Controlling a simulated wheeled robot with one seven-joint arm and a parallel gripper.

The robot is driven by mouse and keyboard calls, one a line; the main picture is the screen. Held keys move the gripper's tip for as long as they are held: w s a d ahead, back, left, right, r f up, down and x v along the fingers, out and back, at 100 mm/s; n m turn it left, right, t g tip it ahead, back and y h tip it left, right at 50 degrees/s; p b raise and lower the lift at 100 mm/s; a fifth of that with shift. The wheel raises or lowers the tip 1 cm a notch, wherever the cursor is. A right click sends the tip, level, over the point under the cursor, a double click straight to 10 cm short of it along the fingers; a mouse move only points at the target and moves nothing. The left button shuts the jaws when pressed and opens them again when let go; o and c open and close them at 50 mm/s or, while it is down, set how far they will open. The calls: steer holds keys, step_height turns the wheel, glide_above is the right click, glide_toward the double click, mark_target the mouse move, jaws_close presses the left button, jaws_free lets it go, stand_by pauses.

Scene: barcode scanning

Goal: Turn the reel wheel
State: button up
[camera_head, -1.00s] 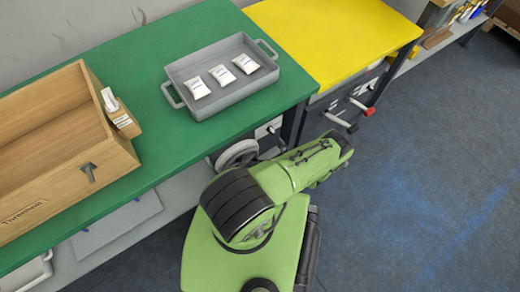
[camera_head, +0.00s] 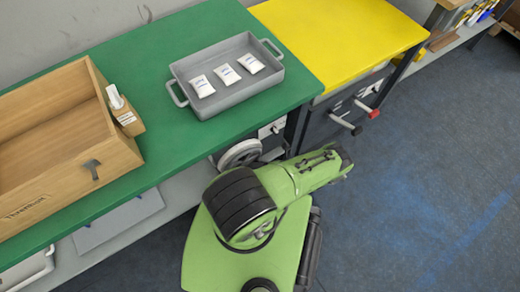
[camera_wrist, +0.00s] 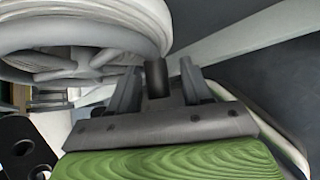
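The reel wheel (camera_head: 238,154) is a pale grey wheel under the green table, partly hidden by the table edge and my arm in the head view. A dark, short round peg (camera_wrist: 156,78), which looks like the wheel's handle, stands between the fingers of my gripper (camera_wrist: 157,85). The fingers are apart, with small gaps showing on each side of the peg. My gripper is hidden in the head view.
The green table (camera_head: 180,150) holds a grey tray (camera_head: 228,103) with three white packets and a wooden box (camera_head: 60,170). A yellow table (camera_head: 345,40) adjoins on the right. A red-tipped handle (camera_head: 372,112) sticks out below it. The blue floor at right is clear.

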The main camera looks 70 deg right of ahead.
steer(key=p+v, duration=0.2)
steer(key=v, duration=1.3)
steer(key=shift+s+r, duration=0.25)
steer(key=shift+s, duration=0.1)
steer(key=shift+c, duration=0.5)
